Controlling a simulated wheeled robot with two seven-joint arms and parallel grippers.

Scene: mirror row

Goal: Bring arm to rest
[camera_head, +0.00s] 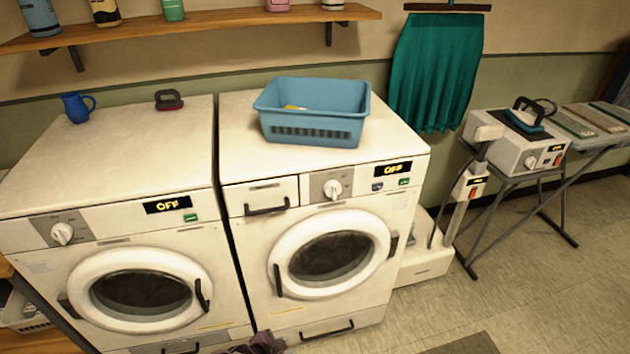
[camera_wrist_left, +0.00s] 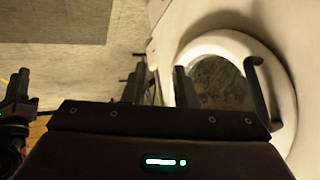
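My left gripper (camera_wrist_left: 158,88) shows in the left wrist view, its two dark fingers apart with nothing seen between them. It is in front of a washing machine, with a round door (camera_wrist_left: 225,75) and its black handle (camera_wrist_left: 258,92) beyond the fingers to the right. Neither gripper shows clearly in the head view.
The left washer (camera_head: 110,165) and right washer (camera_head: 240,130) have shut doors. A blue basket (camera_head: 312,125) sits on the right one; a blue jug (camera_head: 77,107) stands on the left one. A dark purple cloth (camera_head: 258,344) shows at the bottom edge. Open floor (camera_head: 540,280) lies right.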

